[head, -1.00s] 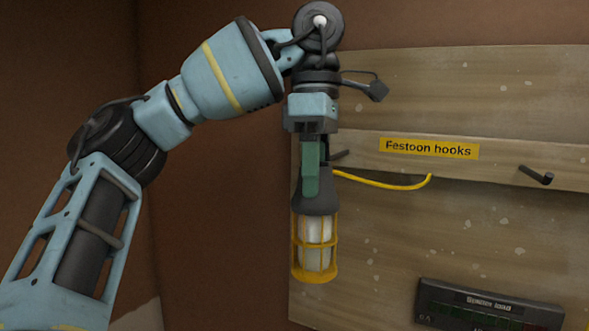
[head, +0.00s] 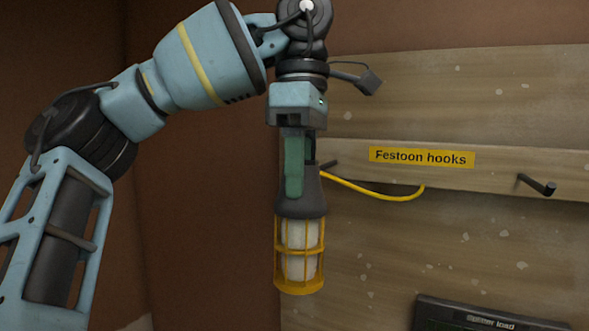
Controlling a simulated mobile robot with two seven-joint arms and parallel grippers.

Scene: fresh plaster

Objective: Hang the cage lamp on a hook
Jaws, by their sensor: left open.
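The cage lamp (head: 299,249) hangs upright with its cage down. It has a yellow wire cage, a pale bulb and a dark handle. A yellow cord (head: 372,192) runs from its top to the right along the hook rail. My left gripper (head: 297,186) points straight down at the top of the lamp, its green finger in front of the handle. It is open; contact with the lamp cannot be told. A hook (head: 330,163) pokes out just right of the gripper, mostly hidden, so whether the lamp rests on it is unclear. Another hook (head: 537,186) is bare. My right gripper is out of view.
The wooden board (head: 420,105) carries a rail with a yellow "Festoon hooks" label (head: 421,157). A dark load display (head: 490,318) is at the lower right. A brown wall (head: 200,220) lies left of the board. The board right of the lamp is mostly clear.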

